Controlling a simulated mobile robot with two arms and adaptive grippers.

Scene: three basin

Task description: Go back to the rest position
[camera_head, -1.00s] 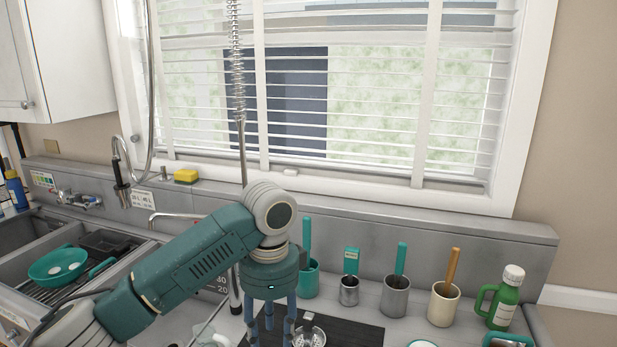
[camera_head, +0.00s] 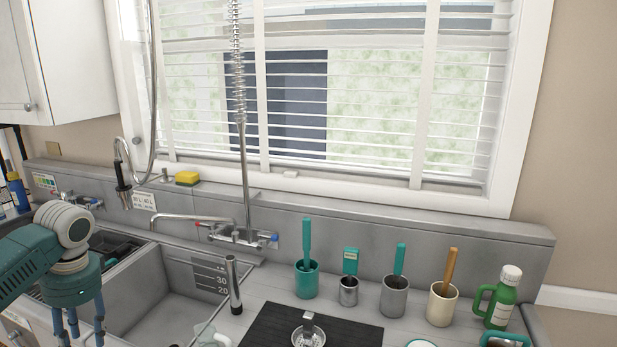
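My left gripper (camera_head: 80,325) hangs fingers-down at the lower left, over the left part of the sink unit. Its blue-grey fingers look spread apart, with nothing seen between them, but the tips are cut off or close to the bottom edge. My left arm (camera_head: 25,262) comes in from the left edge. My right gripper is not in view.
The middle basin (camera_head: 165,290) is bare. A faucet (camera_head: 243,235) and upright steel pipe (camera_head: 233,285) stand behind and beside it. A dark mat (camera_head: 270,325) holds a metal strainer (camera_head: 308,335). Several cups with brushes, including a teal cup (camera_head: 306,280), and a green bottle (camera_head: 497,300) line the wall.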

